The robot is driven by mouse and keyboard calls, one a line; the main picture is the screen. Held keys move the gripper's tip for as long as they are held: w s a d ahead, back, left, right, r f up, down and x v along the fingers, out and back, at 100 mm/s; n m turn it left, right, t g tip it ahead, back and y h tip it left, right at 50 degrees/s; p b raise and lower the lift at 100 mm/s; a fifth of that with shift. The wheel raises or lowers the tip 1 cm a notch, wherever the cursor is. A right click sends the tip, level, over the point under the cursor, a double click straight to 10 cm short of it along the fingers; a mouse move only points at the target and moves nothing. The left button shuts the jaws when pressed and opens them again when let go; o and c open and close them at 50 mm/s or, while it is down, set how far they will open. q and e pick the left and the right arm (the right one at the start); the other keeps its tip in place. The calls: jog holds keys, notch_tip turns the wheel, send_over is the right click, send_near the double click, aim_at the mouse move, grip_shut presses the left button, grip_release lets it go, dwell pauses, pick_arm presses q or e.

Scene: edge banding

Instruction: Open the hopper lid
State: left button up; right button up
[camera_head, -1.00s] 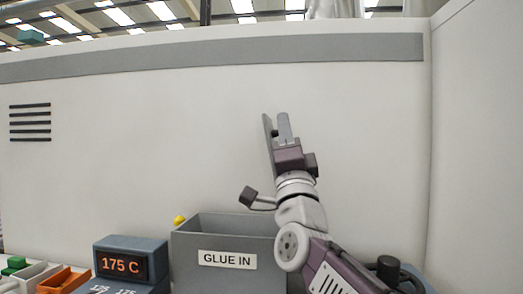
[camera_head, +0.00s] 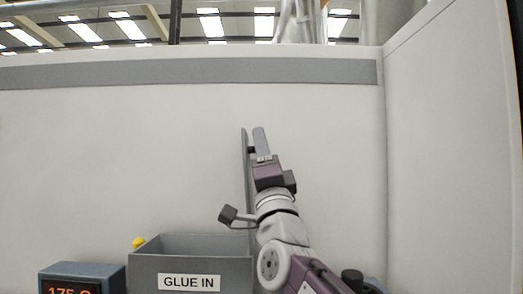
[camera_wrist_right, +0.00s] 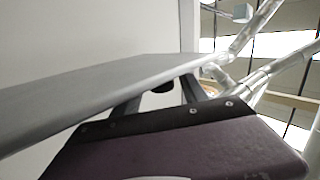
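The grey hopper (camera_head: 205,245), labelled GLUE IN, stands at the bottom of the head view with its top open. Its lid (camera_head: 245,160) stands nearly upright at the hopper's right side, seen almost edge-on. My right gripper (camera_head: 257,142) is up beside the lid, on its right face. In the right wrist view the lid (camera_wrist_right: 90,95) is a broad grey panel, with a small dark knob (camera_wrist_right: 163,87) on it. The knob sits between the spread fingers (camera_wrist_right: 160,95), with gaps showing around it. My left gripper is not in view.
A temperature display (camera_head: 83,278) stands left of the hopper. A pale wall panel (camera_head: 120,160) rises behind, and another wall (camera_head: 445,160) stands at the right.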

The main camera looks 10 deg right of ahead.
jog(key=shift+s+f+b, duration=0.3)
jog(key=shift+f, duration=0.05)
jog(key=b+v, duration=0.2)
jog(key=v, duration=0.6)
jog(key=shift+b, duration=0.35)
jog(key=shift+s, duration=0.1)
